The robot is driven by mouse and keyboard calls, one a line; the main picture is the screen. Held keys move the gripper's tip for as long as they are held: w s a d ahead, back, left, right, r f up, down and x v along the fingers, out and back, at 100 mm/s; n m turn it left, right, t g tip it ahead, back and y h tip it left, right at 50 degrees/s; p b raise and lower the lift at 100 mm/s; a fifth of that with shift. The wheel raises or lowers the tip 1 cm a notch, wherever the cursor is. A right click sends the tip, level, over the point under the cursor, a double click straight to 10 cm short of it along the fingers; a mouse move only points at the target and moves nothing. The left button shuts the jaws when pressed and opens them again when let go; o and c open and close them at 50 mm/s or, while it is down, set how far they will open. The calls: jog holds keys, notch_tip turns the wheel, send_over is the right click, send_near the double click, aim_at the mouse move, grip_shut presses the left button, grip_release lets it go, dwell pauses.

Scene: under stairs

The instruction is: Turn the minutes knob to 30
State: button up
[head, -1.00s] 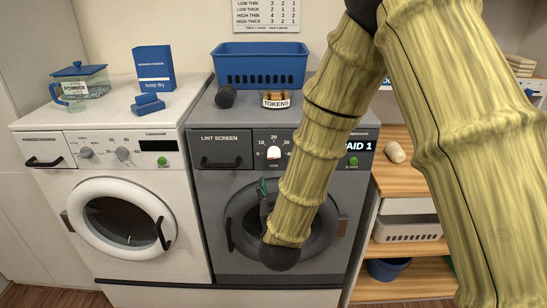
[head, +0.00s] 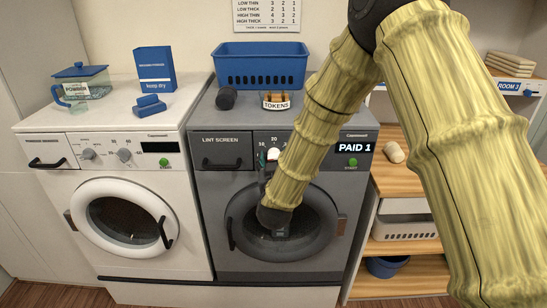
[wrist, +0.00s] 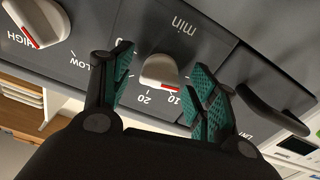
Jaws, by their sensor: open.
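The minutes knob (wrist: 160,72) is white with a red pointer mark and sits on the grey dryer's panel under the word "min" in the wrist view. Its red mark points close to the 10, with the 20 beside it. My gripper (wrist: 158,85) is open, its teal-padded fingers on either side of the knob with gaps showing; I cannot tell whether the tips reach past its face. In the head view the knob (head: 273,154) shows beside my gripper (head: 266,162), and my arm hides part of its dial.
Another knob (wrist: 38,22) with LOW beside it is at the wrist view's upper left. A dark handle (wrist: 275,112) is to the right.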

jog(key=shift+w, duration=0.25)
jog(key=c, duration=1)
